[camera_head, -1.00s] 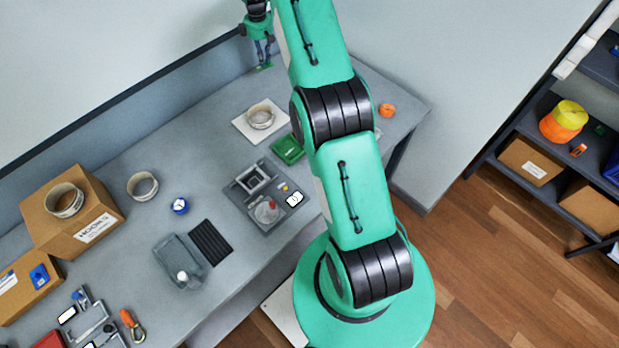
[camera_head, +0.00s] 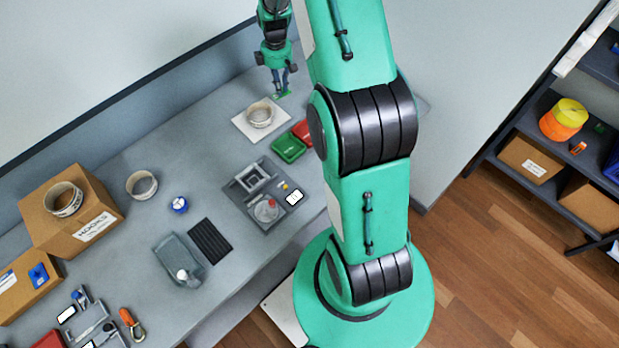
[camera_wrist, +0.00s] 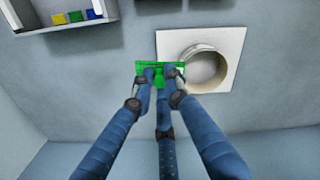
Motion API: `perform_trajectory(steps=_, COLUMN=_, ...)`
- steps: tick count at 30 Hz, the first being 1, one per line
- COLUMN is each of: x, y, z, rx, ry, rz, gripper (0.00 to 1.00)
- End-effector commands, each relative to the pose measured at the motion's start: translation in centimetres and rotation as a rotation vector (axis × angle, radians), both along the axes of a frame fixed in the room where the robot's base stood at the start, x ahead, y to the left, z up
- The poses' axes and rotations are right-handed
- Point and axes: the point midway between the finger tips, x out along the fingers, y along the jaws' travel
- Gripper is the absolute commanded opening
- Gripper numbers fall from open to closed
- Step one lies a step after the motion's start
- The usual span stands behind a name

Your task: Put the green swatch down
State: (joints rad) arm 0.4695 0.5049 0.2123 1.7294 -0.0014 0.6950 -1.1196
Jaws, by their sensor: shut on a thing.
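The green swatch (camera_wrist: 147,69) is held at the fingertips of my gripper (camera_wrist: 160,74) in the wrist view. The fingers cover part of it. In the head view the green swatch (camera_head: 285,95) shows small at the tip of my gripper (camera_head: 282,88), over the far part of the bench, beside the white square board (camera_head: 239,124). I cannot tell whether the swatch touches the bench.
A pale ring (camera_wrist: 204,69) stands on the white board, close to the swatch. A tray (camera_wrist: 64,28) with small yellow, blue and green pieces is at upper left in the wrist view. Green (camera_head: 288,149) and red (camera_head: 303,132) bins stand nearer.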

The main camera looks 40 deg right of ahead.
Motion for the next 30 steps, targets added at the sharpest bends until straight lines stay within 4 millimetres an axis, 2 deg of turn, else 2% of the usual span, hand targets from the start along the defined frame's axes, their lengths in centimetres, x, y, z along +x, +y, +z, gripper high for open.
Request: perform_trajectory(steps=30, x=-22.7, y=10.1, z=-1.9, rx=0.000, ry=0.000, rz=0.068, gripper=0.00)
